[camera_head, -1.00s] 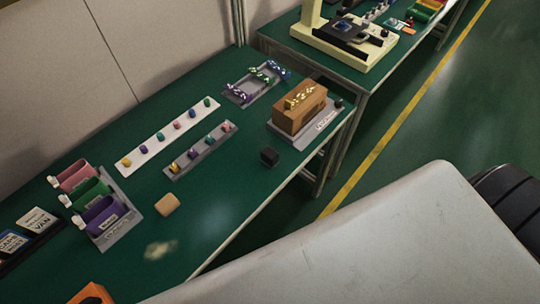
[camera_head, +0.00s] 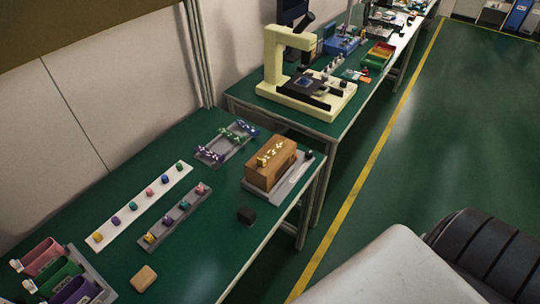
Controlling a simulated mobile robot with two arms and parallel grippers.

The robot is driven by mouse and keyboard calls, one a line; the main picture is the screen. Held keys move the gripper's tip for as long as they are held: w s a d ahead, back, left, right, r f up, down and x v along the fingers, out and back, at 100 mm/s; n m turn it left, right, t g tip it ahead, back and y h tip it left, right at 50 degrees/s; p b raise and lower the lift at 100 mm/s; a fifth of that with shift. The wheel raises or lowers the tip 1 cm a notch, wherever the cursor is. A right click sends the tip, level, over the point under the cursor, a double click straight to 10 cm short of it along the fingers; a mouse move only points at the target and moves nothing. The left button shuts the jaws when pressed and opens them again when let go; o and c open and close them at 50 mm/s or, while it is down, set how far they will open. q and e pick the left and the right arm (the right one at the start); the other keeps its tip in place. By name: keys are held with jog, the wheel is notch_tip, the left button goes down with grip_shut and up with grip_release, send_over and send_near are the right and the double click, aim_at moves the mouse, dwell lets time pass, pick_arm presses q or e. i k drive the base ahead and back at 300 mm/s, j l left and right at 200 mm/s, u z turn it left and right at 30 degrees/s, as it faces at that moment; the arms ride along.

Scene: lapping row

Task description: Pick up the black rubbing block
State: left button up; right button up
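The black rubbing block (camera_head: 246,214) looks like a small dark cube. It stands on the green table (camera_head: 205,246) near its front edge, in front of the wooden box and to the right of the grey strip of coloured pieces. Nothing is touching it. Neither of my grippers shows in the head view.
A wooden box (camera_head: 268,169) sits on a grey plate behind the block. A white strip (camera_head: 126,216) and a grey strip (camera_head: 174,224) hold coloured pieces. A tan block (camera_head: 144,278) lies nearer. A second table holds a cream machine (camera_head: 291,78).

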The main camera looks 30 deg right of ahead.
aim_at(245, 215)
jog(key=l, duration=0.55)
jog(key=l+u, duration=0.4)
jog(key=l, duration=0.35)
jog(key=l+u, duration=0.4)
jog(key=l, duration=0.3)
jog(key=u, duration=0.5)
